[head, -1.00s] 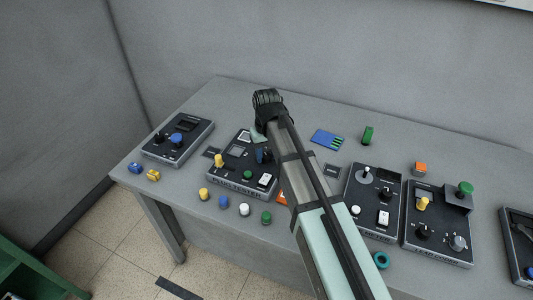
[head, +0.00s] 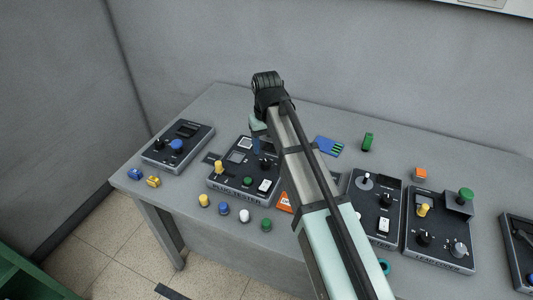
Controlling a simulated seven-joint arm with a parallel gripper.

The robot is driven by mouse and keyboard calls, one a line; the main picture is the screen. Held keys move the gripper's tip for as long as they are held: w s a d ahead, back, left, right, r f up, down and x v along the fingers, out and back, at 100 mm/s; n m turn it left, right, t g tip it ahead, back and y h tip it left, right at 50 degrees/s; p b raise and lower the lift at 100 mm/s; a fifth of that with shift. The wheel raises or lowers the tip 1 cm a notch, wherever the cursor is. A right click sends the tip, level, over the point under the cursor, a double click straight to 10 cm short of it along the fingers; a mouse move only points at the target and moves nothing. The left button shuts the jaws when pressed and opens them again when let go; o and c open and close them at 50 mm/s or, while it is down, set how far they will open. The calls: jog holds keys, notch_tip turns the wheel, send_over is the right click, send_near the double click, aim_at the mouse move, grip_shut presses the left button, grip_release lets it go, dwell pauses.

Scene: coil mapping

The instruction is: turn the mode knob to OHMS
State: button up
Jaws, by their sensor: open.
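The plug tester (head: 232,188) is a dark box left of centre on the table. It carries a yellow knob (head: 219,167), a green button (head: 248,181), a white rocker switch (head: 264,186) and a small dark knob (head: 266,162). The labels are too small to read, so I cannot tell which knob is the mode knob. My gripper (head: 257,146) is over the back right part of this box, close to the dark knob. It is open and holds nothing visible. Whether it touches the knob is unclear, as my arm hides part of that area.
A box with a blue knob (head: 177,146) stands at left. Two more control boxes (head: 374,205) (head: 438,228) stand at right. Loose coloured caps (head: 224,208) lie along the front edge.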

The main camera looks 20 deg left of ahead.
notch_tip(320, 180, up, 7)
jog(key=shift+f, duration=0.15)
dwell(0.6)
